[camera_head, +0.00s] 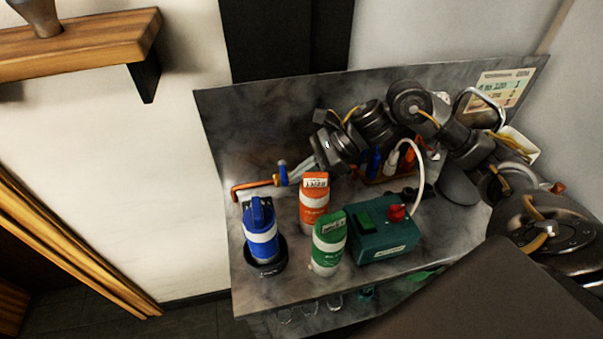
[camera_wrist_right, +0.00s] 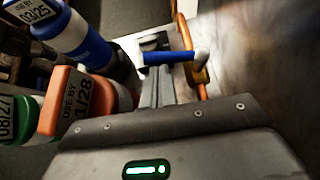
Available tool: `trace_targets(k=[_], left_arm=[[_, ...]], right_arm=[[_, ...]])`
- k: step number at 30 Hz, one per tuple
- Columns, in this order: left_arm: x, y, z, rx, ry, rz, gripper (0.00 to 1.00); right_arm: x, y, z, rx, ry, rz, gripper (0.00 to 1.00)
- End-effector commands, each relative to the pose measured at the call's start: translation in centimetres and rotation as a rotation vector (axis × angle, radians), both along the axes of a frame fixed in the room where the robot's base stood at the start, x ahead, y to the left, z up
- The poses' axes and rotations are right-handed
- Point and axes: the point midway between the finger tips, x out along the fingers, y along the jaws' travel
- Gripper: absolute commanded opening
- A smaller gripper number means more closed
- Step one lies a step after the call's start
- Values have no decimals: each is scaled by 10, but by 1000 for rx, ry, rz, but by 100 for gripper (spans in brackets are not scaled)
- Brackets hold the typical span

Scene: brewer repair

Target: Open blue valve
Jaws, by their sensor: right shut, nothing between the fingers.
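The blue valve (camera_head: 282,172) sits on a copper pipe (camera_head: 252,184) at the back left of the counter. In the right wrist view the valve's blue handle (camera_wrist_right: 170,58) lies across the picture beside the copper pipe (camera_wrist_right: 186,38). My right gripper (camera_head: 295,175) reaches in from the right with its fingers shut and empty. Its tips are close to the blue valve; in the right wrist view the fingers (camera_wrist_right: 156,82) overlap the handle's near end. I cannot tell whether they touch. My left gripper is not in view.
A blue canister (camera_head: 261,236) stands in a black round base (camera_head: 265,268). An orange canister (camera_head: 313,212), a green canister (camera_head: 327,252) and a green box with a red knob (camera_head: 382,240) stand in front of my right arm. A wooden shelf (camera_head: 75,52) is at upper left.

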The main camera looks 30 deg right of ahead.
Motion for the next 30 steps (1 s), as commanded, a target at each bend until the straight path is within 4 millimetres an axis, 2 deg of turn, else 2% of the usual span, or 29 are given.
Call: trace_targets(k=[8, 21, 30], left_arm=[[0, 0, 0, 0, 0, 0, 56], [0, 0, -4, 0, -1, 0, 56], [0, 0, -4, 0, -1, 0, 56]], right_arm=[[-1, -9, 8, -2, -3, 0, 0], [-14, -59, 52, -1, -1, 12, 0], [-16, -67, 60, 0, 0, 15, 0]])
